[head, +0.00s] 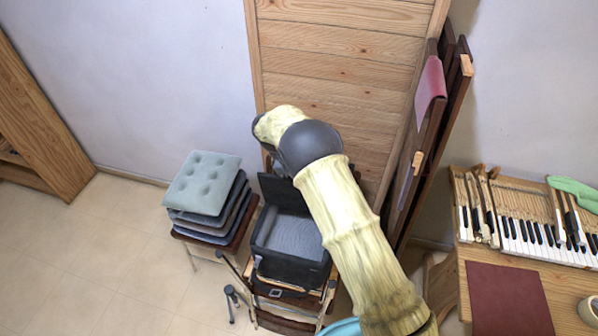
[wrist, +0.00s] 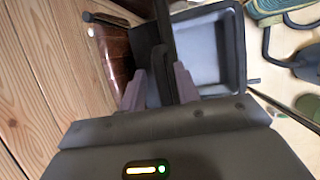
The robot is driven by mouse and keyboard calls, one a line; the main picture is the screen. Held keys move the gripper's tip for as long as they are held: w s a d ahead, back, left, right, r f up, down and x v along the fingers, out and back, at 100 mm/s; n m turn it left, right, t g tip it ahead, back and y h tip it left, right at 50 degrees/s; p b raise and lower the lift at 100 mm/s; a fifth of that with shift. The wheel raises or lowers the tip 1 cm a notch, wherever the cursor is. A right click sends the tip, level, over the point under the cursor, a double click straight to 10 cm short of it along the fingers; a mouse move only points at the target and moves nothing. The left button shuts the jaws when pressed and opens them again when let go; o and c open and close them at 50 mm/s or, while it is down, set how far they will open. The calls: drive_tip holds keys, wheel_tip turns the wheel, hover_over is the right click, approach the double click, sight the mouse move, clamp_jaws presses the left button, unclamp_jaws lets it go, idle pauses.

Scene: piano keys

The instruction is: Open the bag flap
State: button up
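The dark bag (head: 287,262) sits on a stack of chairs in the head view, its grey inside showing. Its dark flap (head: 281,192) stands raised at the back, partly behind my arm. In the wrist view the bag's light grey inside and dark rim (wrist: 242,40) show at upper right. The flap (wrist: 163,35) is seen nearly edge-on there. My gripper (wrist: 160,86) has its two fingers apart, with the flap's dark edge showing between them. I cannot tell whether the fingers touch it. My gripper is hidden behind my arm in the head view.
A wooden panel (head: 340,70) rises close behind. Dark boards (head: 430,140) lean at right, beside a table with piano keys (head: 530,232). The floor at left is clear.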

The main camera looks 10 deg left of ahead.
drive_tip(key=shift+d, duration=0.1)
drive_tip(key=b+v, duration=0.3)
drive_tip(key=v, duration=1.4)
drive_tip(key=shift+r+b, duration=0.2)
drive_tip(key=shift+b, duration=0.15)
drive_tip(key=shift+w, duration=0.1)
